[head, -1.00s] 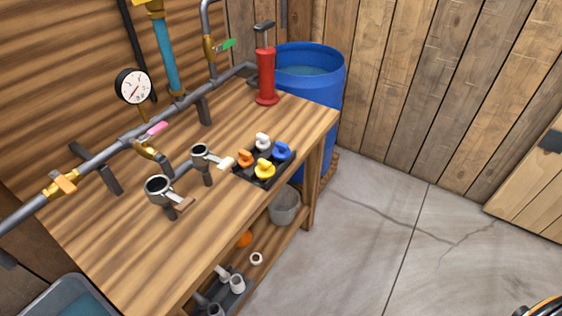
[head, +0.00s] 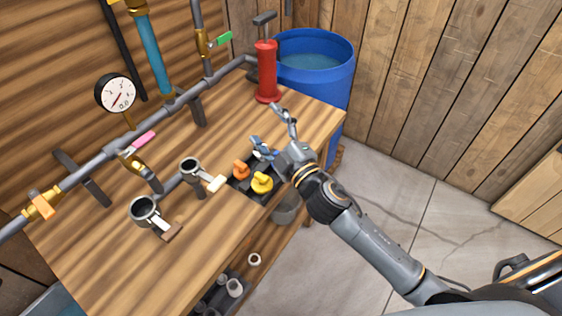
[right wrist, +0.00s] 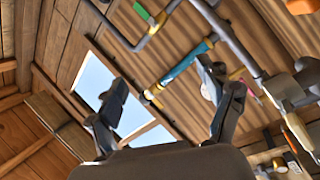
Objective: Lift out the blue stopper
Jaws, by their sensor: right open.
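In the head view a black rack (head: 240,186) on the workbench holds an orange stopper (head: 241,169) and a yellow stopper (head: 262,184). The blue stopper cannot be made out now; my right gripper (head: 275,131) covers the back right part of the rack where it stood. The white stopper is also mostly or wholly hidden behind a finger. The right gripper is open, its two fingers spread above the rack. In the right wrist view the fingers (right wrist: 165,95) are wide apart with nothing held between them. My left gripper is not in view.
A red hand pump (head: 266,72) stands behind the gripper, beside a blue water barrel (head: 318,80). Two cup-like fittings with handles (head: 145,211) (head: 191,168) stand left of the rack. Pipes with a gauge (head: 116,94) run along the wall. The front bench top is bare.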

